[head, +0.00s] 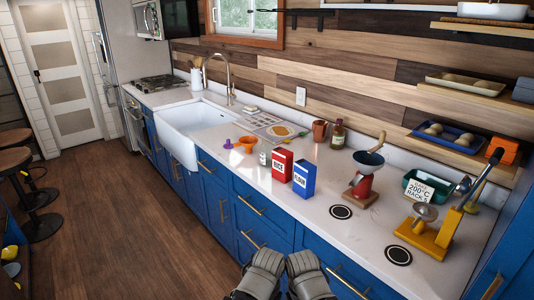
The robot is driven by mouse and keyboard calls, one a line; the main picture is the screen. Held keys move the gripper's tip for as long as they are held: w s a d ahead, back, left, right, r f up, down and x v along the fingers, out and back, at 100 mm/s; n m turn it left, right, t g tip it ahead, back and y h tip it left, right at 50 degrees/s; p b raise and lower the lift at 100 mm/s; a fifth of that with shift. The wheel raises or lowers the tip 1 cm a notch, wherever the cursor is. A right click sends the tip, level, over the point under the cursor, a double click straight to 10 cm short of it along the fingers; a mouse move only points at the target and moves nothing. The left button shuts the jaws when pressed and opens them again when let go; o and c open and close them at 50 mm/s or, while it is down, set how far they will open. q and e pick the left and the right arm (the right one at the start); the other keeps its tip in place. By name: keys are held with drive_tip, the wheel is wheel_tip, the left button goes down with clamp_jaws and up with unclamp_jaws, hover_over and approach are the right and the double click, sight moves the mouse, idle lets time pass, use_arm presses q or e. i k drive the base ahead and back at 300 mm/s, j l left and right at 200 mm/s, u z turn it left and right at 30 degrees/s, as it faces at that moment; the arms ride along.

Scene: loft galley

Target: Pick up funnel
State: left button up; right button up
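An orange, wide-mouthed thing that looks like the funnel (248,144) is on the white counter, just right of the sink. A small purple piece (228,143) is close to its left; its shape is too small to make out. My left gripper (266,260) and my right gripper (302,263) are side by side at the bottom edge, in front of the blue cabinets and well apart from the orange thing. Their fingers are not clear enough to show whether they are open or shut. I see nothing held in either.
A red grinder (363,184), a green bin (428,187) and a yellow device (425,233) stand farther right. The sink (200,130) is to the left.

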sight(248, 142)
drive_tip(key=i+j+z, duration=0.15)
drive_tip(key=i+j, duration=0.35)
drive_tip(key=i+j+z, duration=0.1)
drive_tip(key=i+j, duration=0.4)
drive_tip(key=i+j+z, duration=0.15)
drive_tip(key=i+j, duration=0.3)
drive_tip(key=j, duration=0.3)
